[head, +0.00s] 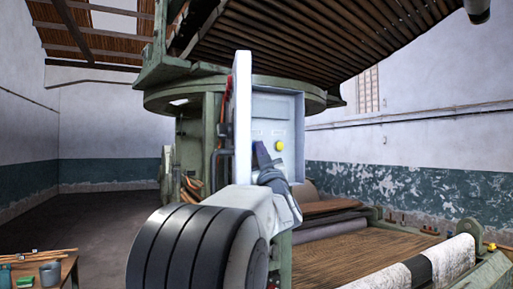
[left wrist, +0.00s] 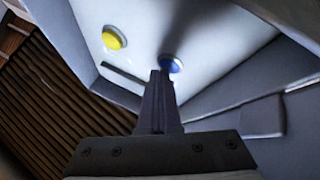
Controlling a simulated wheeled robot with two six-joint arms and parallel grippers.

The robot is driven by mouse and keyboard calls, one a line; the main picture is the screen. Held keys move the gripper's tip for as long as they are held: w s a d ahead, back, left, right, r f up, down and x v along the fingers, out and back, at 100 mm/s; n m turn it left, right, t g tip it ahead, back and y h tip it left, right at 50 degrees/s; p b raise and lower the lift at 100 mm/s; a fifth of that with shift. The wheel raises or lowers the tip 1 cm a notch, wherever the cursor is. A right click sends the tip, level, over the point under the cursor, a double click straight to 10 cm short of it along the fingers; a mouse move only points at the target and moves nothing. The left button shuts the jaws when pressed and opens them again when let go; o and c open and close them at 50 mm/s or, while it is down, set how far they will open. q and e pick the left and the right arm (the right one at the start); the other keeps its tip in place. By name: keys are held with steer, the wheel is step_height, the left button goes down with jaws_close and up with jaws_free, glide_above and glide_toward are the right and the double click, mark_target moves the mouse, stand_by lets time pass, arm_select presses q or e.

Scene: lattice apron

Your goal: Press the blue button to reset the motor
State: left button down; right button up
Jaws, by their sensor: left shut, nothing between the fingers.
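In the left wrist view the blue button (left wrist: 175,66) sits on a pale panel (left wrist: 205,45), partly covered by my fingertips. My left gripper (left wrist: 159,74) is shut and empty, its tips at the lower left edge of the blue button; I cannot tell whether they touch it. In the head view my left gripper (head: 259,147) points up at the grey control box (head: 275,107), and the blue button is hidden there. A yellow button (head: 279,146) shows to the right of my fingers; it also shows in the left wrist view (left wrist: 114,38), up and left of the blue one. My right gripper is out of view.
The box's open door (head: 242,120) stands edge-on just left of my gripper. Green machine framework (head: 187,150) stands behind it, with a slatted belt (head: 365,255) at lower right. A table with a grey cup (head: 50,273) is at lower left. Open floor (head: 100,225) lies left.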

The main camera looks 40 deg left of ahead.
arm_select(q)
steer(key=shift+s+d, duration=0.1)
steer(key=shift+d, duration=0.05)
steer(key=shift+s+d+b, duration=0.25)
steer(key=shift+d+b, duration=0.3)
steer(key=shift+d, duration=0.1)
steer(key=shift+s+d+b, duration=0.3)
steer(key=shift+s+d, duration=0.05)
steer(key=shift+d, duration=0.45)
steer(key=shift+s+d+b, duration=0.25)
steer(key=shift+s+d, duration=0.05)
steer(key=shift+d, duration=0.45)
steer(key=shift+s+d+b, duration=0.3)
steer(key=shift+s+d, duration=0.05)
steer(key=shift+d, duration=0.45)
